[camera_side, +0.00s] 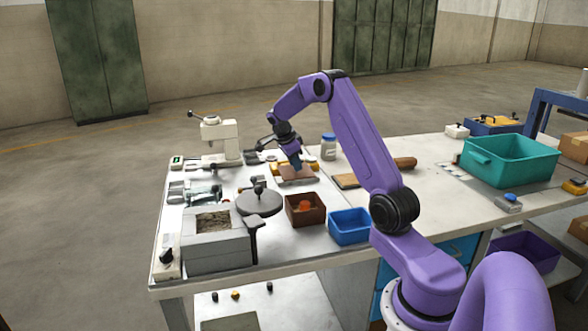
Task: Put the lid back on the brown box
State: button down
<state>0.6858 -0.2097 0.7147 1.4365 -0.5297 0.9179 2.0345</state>
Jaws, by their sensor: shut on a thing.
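The brown box (290,217) stands open on the bench, left of the blue bin. An orange thing (304,206) shows inside it. My gripper (297,167) points down behind the box, farther back on the bench. It is shut on a flat brown lid (288,175), held about level. The lid is apart from the box. I cannot tell how far it is above the bench top, and the fingertips are partly hidden.
A blue bin (349,238) stands right of the box. A grey round disc with a knob (259,204) and a grey block furnace (216,252) are to its left. A jar (328,150) and yellow items stand near the lid. A wooden board (347,181) lies to the right.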

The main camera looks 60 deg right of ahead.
jog(key=s+a+r, duration=0.2)
jog(key=s+a, duration=0.6)
jog(key=shift+a+f, duration=0.2)
jog(key=shift+f, duration=2.8)
jog(key=shift+f, duration=0.2)
jog(key=shift+c, duration=2)
grip_release()
jog(key=shift+r, duration=0.1)
notch_tip(320, 180, up, 7)
